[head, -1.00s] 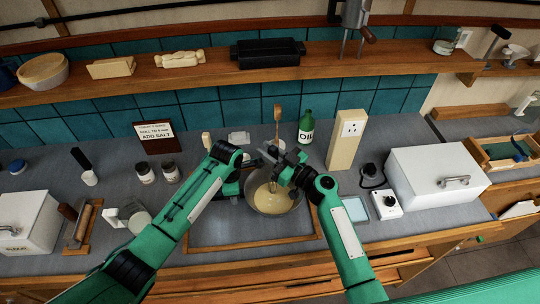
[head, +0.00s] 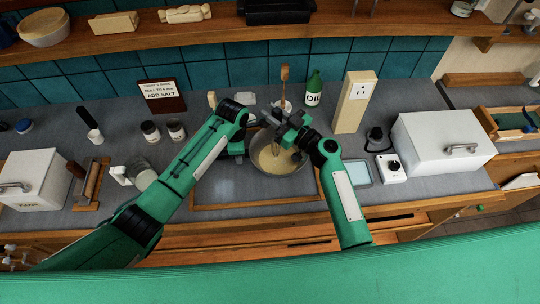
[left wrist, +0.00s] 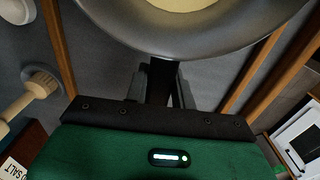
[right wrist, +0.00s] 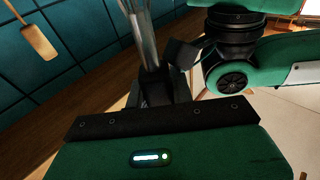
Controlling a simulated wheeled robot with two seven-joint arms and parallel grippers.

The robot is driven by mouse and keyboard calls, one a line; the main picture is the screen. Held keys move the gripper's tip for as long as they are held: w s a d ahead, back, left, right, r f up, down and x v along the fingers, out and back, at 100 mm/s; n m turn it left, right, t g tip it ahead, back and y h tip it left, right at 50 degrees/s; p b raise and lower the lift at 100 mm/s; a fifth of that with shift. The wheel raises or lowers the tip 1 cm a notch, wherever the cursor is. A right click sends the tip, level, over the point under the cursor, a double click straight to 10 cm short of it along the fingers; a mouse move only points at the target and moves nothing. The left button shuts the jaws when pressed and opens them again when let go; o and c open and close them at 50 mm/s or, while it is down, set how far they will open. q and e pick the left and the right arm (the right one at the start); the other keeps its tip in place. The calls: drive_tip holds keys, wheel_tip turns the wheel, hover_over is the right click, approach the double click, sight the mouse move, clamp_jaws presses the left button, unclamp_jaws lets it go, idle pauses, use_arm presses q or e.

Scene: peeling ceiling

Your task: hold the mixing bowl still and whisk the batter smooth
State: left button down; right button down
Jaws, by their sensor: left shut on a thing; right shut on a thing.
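The grey mixing bowl (head: 289,169) stands on the counter with pale batter (head: 268,161) in it. Its rim (left wrist: 140,38) fills the top of the left wrist view. My left gripper (head: 238,150) is at the bowl's left side. In the left wrist view its fingers (left wrist: 160,88) are shut on a dark handle-like part below the rim. My right gripper (head: 284,128) is above the bowl. In the right wrist view its fingers (right wrist: 163,92) are shut on the metal whisk handle (right wrist: 140,38). The whisk's lower end is mostly hidden, so I cannot tell how smooth the batter is.
A wooden frame (head: 232,206) lies around the bowl's place. Behind it stand a green oil bottle (head: 313,90) and a socket post (head: 354,103). A scale-like pad (head: 357,172) lies to the right, two jars (head: 163,131) to the left.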

drive_tip(key=shift+s+d, duration=0.45)
drive_tip(key=shift+s, duration=0.25)
drive_tip(key=shift+r, duration=3.2)
drive_tip(key=shift+r, duration=2.5)
